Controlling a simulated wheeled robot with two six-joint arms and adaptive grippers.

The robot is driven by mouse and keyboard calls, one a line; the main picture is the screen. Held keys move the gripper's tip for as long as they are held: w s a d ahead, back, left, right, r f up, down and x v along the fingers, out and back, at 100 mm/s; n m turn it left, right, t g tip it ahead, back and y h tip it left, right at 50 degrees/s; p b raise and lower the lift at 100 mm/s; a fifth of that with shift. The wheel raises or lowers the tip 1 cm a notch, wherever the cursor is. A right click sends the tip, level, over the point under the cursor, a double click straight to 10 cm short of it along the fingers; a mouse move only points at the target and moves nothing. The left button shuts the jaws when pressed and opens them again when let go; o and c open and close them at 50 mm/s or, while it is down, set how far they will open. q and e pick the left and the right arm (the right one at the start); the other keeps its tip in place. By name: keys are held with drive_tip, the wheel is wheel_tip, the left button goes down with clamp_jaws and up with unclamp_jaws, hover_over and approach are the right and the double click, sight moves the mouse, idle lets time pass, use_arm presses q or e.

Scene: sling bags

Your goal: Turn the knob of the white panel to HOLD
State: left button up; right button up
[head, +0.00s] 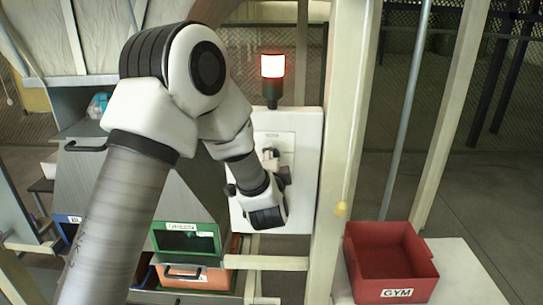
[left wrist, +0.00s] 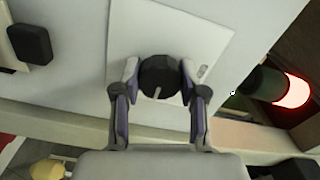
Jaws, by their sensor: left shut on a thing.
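The white panel (head: 304,135) stands upright behind my left arm, with a red lit lamp (head: 272,66) on top. Its dark round knob (left wrist: 160,76) shows in the left wrist view, on a pale plate (left wrist: 200,45). A light pointer line on the knob points toward the bottom of that view. My left gripper (left wrist: 159,78) is shut on the knob, one finger on each side. In the head view the left gripper (head: 271,158) is at the panel and mostly hides the knob. The position labels are unreadable, HOLD included. My right gripper is out of view.
A black block (left wrist: 30,43) sits on the panel beside the plate. A red GYM bin (head: 392,262) stands on a white surface at the right. A pale post (head: 350,130) rises right of the panel. Green (head: 187,226) and orange-framed bins are below my arm.

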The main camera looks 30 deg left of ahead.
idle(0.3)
use_arm(q)
drive_tip(key=o, duration=1.1)
drive_tip(key=shift+o, duration=0.2)
drive_tip(key=v, duration=1.2)
drive_tip(key=shift+a, duration=0.2)
